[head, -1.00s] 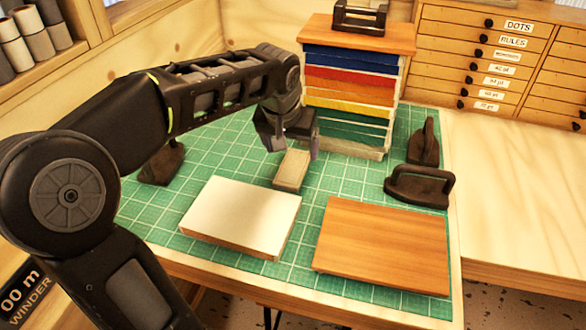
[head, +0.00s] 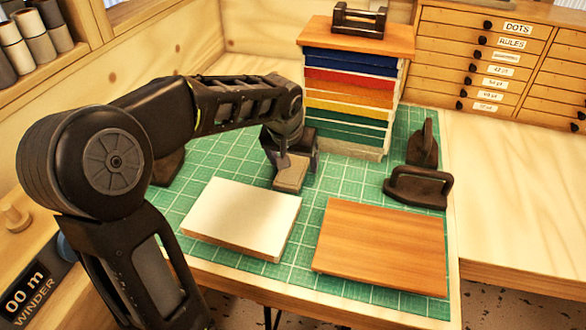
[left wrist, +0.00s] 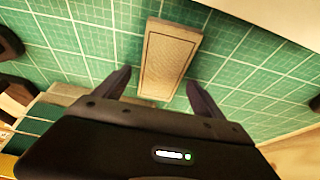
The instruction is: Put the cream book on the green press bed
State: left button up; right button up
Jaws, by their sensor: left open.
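The cream book (head: 290,178) is a small beige block with a thin dark border line on its cover. It lies on the green gridded mat (head: 345,180), the only green bed-like surface I see, between the stack and the white slab. In the left wrist view the cream book (left wrist: 166,60) lies ahead of and between the fingertips. My left gripper (head: 296,165) is open, over the far part of the book, partly hiding it. In the left wrist view the gripper (left wrist: 158,78) has a finger on either side of the book; I cannot tell whether they touch it. My right gripper is not in view.
A white-topped slab (head: 242,215) and a brown wooden board (head: 382,245) lie in front on the mat. A stack of coloured books (head: 348,95) under a wooden board stands behind. Dark handled weights (head: 418,187) stand at right. The right tabletop is clear.

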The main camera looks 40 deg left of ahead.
aim_at(294, 166)
pick_arm(q)
jog(key=shift+c, duration=0.4)
jog(key=c, duration=1.6)
jog(key=shift+o, duration=0.2)
notch_tip(294, 166, up, 10)
jog(key=shift+r, duration=0.1)
dwell(0.4)
